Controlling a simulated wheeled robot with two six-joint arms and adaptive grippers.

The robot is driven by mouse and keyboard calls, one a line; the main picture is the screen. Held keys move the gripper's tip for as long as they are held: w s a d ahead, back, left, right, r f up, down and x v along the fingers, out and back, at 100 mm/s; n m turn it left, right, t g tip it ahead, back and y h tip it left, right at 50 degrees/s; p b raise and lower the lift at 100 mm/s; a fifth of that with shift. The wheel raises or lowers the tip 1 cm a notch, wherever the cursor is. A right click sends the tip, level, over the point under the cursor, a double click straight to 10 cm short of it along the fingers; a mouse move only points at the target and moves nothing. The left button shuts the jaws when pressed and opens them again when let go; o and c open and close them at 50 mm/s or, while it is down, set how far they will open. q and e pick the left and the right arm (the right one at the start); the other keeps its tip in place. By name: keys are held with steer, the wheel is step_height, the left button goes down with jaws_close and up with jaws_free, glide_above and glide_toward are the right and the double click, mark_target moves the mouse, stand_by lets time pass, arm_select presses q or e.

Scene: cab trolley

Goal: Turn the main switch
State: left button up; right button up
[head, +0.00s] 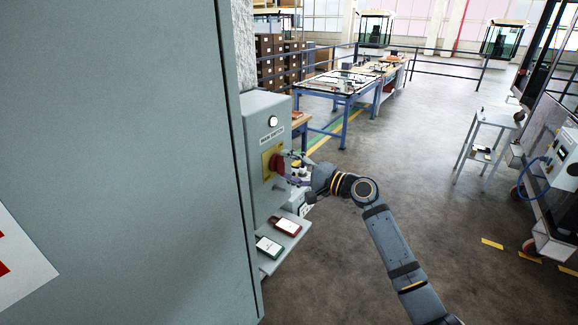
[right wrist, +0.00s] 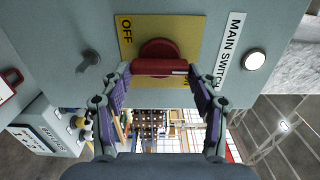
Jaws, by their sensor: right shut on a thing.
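The red main switch (head: 277,163) sits on a yellow plate (head: 266,161) on the front of a grey-green box (head: 262,108). In the right wrist view its red handle (right wrist: 158,68) lies level across the picture, with a white mark near its right end. The plate there reads OFF at its upper left; the lettering low at its right is mostly hidden by a finger. My right gripper (head: 287,168) is shut on the handle, one finger at each end, as the right wrist view (right wrist: 161,78) shows. My left gripper is out of view.
A white lamp (head: 272,121) sits above the MAIN SWITCH label. A small shelf below holds a red-edged tag (head: 287,226) and a green-edged tag (head: 268,246). A large cabinet (head: 120,150) fills the left. Open floor lies right, with a trolley (head: 484,135).

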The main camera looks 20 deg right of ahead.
steer(key=o, duration=1.1)
steer(key=shift+o, duration=0.2)
steer(key=shift+d, duration=0.1)
steer(key=v, duration=0.7)
steer(key=shift+s, duration=0.25)
steer(key=shift+w, duration=0.1)
steer(key=shift+d, duration=0.1)
